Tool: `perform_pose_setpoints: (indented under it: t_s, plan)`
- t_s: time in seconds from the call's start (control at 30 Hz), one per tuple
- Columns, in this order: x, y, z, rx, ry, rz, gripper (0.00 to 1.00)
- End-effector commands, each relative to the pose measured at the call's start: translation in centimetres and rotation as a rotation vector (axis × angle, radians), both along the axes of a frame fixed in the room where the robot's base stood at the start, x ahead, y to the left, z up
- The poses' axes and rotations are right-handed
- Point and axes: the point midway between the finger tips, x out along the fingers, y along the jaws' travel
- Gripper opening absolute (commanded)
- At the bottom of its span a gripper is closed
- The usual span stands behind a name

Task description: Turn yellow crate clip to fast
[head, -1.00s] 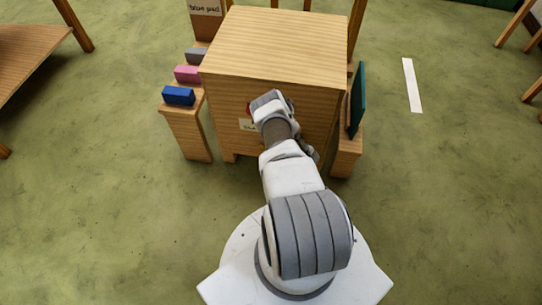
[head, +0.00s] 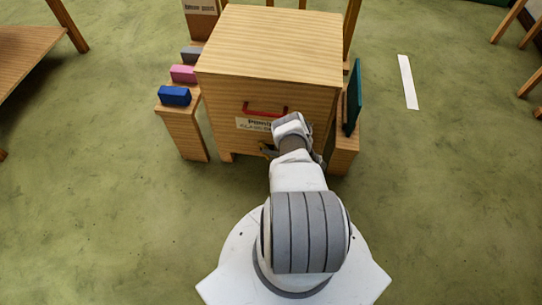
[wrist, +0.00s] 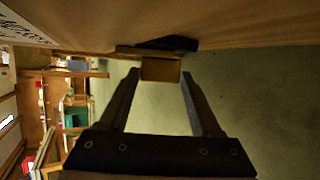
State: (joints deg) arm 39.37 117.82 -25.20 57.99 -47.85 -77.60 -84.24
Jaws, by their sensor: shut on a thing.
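The wooden crate (head: 270,50) stands ahead of me, with a red handle (head: 265,112) and a white label (head: 252,124) on its front. In the wrist view, my gripper (wrist: 159,74) is shut on a small yellow-brown block (wrist: 160,70), which I take to be the yellow clip. The block sits between the fingertips, just off the crate's front face (wrist: 240,25). A dark piece (wrist: 168,43) lies beside it against the crate. In the head view my own arm hides the clip and most of the gripper. The clip's setting cannot be read.
Blue (head: 174,95), pink (head: 183,73) and grey (head: 191,53) blocks rest on wooden steps left of the crate. A dark green panel (head: 352,97) stands at its right. A white strip (head: 407,82) lies on the green floor, which is open around my base.

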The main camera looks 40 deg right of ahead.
Motion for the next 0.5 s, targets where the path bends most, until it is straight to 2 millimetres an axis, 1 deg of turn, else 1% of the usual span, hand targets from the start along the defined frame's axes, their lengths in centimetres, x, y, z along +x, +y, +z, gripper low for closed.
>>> perform_pose_setpoints:
  t_s: [0.1, 0.13, 0.2, 0.27, 0.3, 0.5]
  plan:
    - [0.10, -0.02, 0.03, 0.000, 0.000, -0.001, 0.09]
    - [0.12, -0.03, 0.03, -0.001, -0.001, 0.000, 0.70]
    - [0.10, -0.02, 0.03, -0.001, -0.001, 0.000, 0.83]
    - [0.10, -0.01, 0.02, -0.001, -0.001, 0.000, 0.94]
    - [0.09, -0.02, 0.03, -0.001, -0.001, 0.000, 0.95]
    - [0.05, -0.01, 0.00, -0.002, 0.000, -0.001, 0.95]
